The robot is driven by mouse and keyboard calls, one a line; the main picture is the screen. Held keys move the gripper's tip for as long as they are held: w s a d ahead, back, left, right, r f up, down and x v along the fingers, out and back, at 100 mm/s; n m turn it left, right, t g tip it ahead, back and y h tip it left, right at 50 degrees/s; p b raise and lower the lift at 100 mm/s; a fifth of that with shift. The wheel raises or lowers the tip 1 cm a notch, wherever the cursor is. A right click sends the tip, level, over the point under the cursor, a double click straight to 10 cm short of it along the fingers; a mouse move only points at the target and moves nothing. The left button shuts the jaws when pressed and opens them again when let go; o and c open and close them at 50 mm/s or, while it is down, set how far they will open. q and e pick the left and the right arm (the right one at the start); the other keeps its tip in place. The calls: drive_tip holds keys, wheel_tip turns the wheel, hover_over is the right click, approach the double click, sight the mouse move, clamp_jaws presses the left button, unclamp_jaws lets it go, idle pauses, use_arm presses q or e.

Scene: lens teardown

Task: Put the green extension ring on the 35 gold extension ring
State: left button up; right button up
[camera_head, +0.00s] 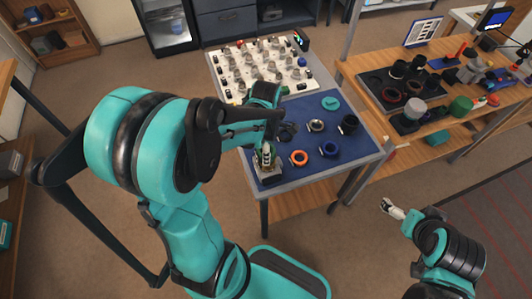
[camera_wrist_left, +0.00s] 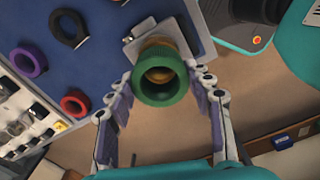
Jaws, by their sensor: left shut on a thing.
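The green extension ring (camera_wrist_left: 160,84) is between the fingers of my left gripper (camera_wrist_left: 160,72), which is shut on it. The gold extension ring (camera_wrist_left: 158,44) shows behind it and through its opening, on a grey block (camera_wrist_left: 132,48). The green ring lines up roughly with the gold one; I cannot tell whether they touch. In the head view my left gripper (camera_head: 266,150) is over the grey block (camera_head: 267,172) at the mat's near left corner, and the green ring is hard to make out there. My right gripper (camera_head: 391,208) is away from the table, low at the right; its finger opening is unclear.
A white board (camera_head: 224,70) with many small parts lies behind. A wooden bench (camera_head: 435,119) stands at right.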

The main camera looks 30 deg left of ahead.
use_arm(q)
drive_tip(key=shift+f, duration=0.4)
drive_tip(key=shift+f, duration=0.2)
drive_tip(key=o, duration=1.2)
drive_tip(key=shift+o, duration=0.2)
drive_tip(key=shift+r, duration=0.1)
